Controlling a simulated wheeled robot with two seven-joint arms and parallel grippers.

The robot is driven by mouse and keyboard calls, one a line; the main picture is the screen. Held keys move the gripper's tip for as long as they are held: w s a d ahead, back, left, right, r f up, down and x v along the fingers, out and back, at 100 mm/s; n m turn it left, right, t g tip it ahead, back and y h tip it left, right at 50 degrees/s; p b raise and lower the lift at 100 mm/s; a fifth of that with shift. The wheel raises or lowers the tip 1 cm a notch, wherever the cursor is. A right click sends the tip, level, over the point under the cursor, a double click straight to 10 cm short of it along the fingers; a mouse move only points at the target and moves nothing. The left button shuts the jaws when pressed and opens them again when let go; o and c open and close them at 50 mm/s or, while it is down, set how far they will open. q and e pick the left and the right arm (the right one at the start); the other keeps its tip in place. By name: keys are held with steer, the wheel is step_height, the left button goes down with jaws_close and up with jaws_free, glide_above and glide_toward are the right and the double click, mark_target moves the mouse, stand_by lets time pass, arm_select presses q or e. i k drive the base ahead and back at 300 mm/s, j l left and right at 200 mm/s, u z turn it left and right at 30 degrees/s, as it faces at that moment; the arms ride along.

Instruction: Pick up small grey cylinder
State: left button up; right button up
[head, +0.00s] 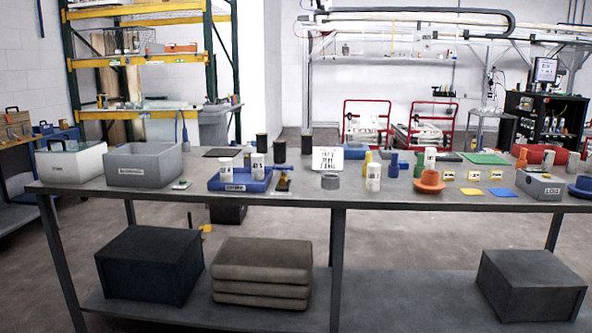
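A short grey cylinder (330,181) stands on the grey workbench (300,197) near its front edge, right of the blue tray (228,186) and left of a white cylinder (373,184). It appears upright and nothing covers it. Neither of my grippers shows in this view, so their state cannot be seen.
A white box (71,166) and a grey bin (144,178) stand at the bench's left end. Orange (429,182) and blue pieces and a grey box (540,190) stand to the right. A white sign (328,159) is behind the cylinder.

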mark_target(372, 174)
steer(key=i+l, duration=0.1)
steer(key=l, duration=0.3)
steer(key=i+l, duration=0.1)
steer(key=l, duration=0.3)
steer(key=i+l, duration=0.15)
steer(key=l, duration=0.25)
steer(key=i+l, duration=0.1)
steer(key=l, duration=0.3)
steer(key=i+l, duration=0.1)
steer(key=l, duration=0.3)
steer(key=i+l, duration=0.1)
steer(key=l, duration=0.3)
steer(key=i+j+z, duration=0.3)
steer(key=j, duration=0.35)
steer(key=i+j+z, duration=0.2)
steer(key=j, duration=0.2)
steer(key=i+j+z, duration=0.15)
steer(key=j, duration=0.2)
